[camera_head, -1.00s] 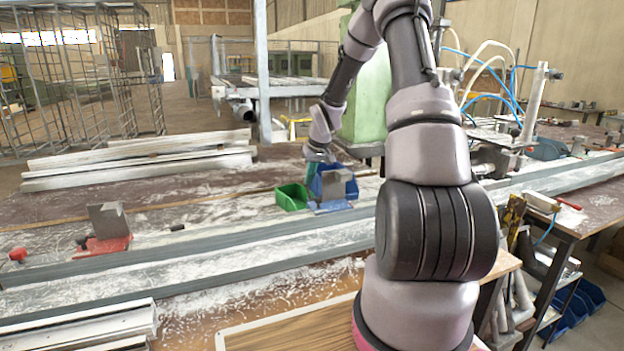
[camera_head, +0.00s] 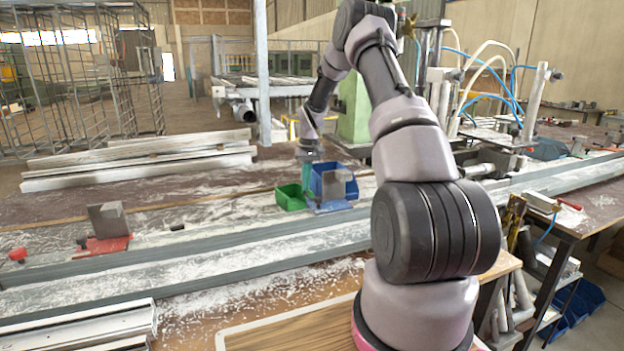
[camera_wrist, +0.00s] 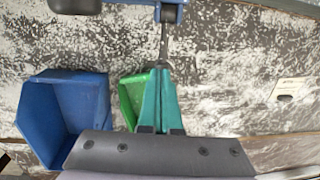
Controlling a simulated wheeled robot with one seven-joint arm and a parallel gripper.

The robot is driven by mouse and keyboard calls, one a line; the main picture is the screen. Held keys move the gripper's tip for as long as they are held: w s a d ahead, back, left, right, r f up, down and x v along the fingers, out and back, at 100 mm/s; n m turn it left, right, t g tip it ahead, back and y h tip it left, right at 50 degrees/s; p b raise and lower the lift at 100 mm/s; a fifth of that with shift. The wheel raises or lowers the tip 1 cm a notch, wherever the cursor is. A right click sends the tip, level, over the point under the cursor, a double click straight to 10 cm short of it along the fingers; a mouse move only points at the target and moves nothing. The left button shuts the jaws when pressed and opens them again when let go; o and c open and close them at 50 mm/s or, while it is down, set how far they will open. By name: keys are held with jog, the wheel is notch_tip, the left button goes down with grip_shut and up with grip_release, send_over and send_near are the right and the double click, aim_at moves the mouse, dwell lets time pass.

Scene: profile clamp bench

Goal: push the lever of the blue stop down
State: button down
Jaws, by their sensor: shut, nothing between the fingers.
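The blue stop (camera_head: 330,207) stands on the bench, with a blue base and an upright grey plate, in front of the blue bin. In the wrist view part of its blue body (camera_wrist: 130,2) shows at the top edge. A thin grey rod, which looks like its lever (camera_wrist: 163,40), runs from a dark pivot toward my fingertips. My gripper (camera_wrist: 160,70) has teal fingers, shut and empty, with tips at the rod's near end; I cannot tell whether they touch. In the head view my gripper (camera_head: 307,182) is between the green and blue bins, behind the stop.
A green bin (camera_head: 291,197) and a blue bin (camera_head: 322,172) stand close around my gripper. A red stop (camera_head: 108,243) with a grey plate sits at left. Long metal rails (camera_head: 200,250) cross in front. White profiles (camera_head: 140,165) lie at back left.

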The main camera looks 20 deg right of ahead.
dwell(0.6)
notch_tip(320, 180, up, 11)
jog(key=d, duration=0.1)
jog(key=shift+w+f, duration=0.15)
dwell(0.5)
